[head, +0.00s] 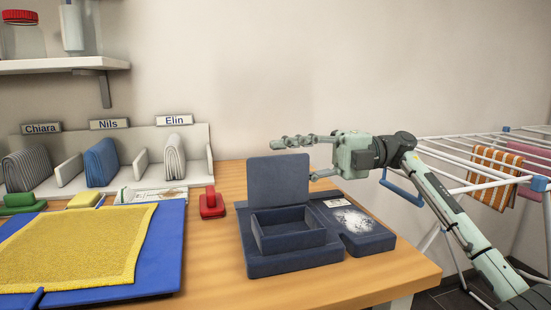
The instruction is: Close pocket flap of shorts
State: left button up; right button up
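The dark navy shorts (265,266) lie on the wooden table, right of centre. A box-like pocket (290,239) stands on their left part, open at the top. Its flap (277,180) stands upright at the pocket's back edge, so the pocket is open. My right gripper (294,161) comes in from the right, above and just right of the flap. Its fingers point left and are spread apart with nothing between them. The upper finger passes near the flap's top edge; I cannot tell whether it touches. My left gripper is not in view.
A white speckled patch (353,221) marks the shorts' right part. A red object (212,204) stands left of the shorts. A yellow cloth (80,250) lies on a blue board (165,257). A drying rack (470,150) stands at right, behind my arm. Named dividers (70,182) line the back left.

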jog(key=shift+x, duration=1.1)
jog(key=shift+c, duration=0.3)
grip_shut()
